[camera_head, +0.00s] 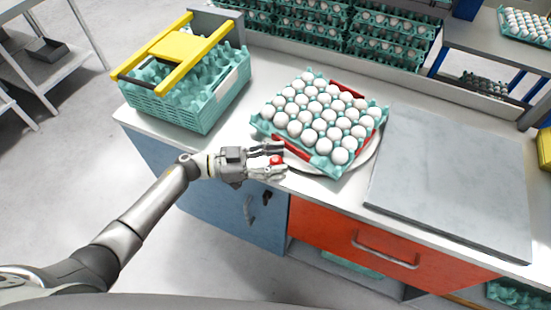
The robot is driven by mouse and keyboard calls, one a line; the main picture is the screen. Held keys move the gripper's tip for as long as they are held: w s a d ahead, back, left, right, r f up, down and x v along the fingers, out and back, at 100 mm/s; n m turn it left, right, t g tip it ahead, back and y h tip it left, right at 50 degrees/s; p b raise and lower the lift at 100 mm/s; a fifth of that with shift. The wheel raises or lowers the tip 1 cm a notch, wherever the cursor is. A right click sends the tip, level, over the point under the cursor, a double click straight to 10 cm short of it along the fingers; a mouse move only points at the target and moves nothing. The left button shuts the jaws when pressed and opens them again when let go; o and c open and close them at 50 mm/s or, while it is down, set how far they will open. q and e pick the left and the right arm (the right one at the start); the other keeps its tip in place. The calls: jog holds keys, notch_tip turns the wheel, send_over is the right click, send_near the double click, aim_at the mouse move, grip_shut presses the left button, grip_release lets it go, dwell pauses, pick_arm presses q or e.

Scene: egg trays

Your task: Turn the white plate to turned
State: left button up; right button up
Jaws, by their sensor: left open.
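The white plate (367,155) is round and lies on the worktop, mostly hidden under a teal egg tray (323,167) full of white eggs. Its rim shows at the front and right of the tray. Red strips show along the tray's edges. A small red knob (277,160) shows at the plate's front left edge. My left gripper (281,160) is open, with its fingers on either side of the red knob; I cannot tell whether they touch it. My right gripper is not in view.
A teal crate (190,108) with yellow bars stands at the left of the worktop. A grey slab (455,180) lies close to the plate's right. Stacked egg trays (390,38) stand behind. A red drawer (350,240) is below the worktop's front edge.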

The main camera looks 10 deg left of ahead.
pick_arm(q)
jog(key=v, duration=1.2)
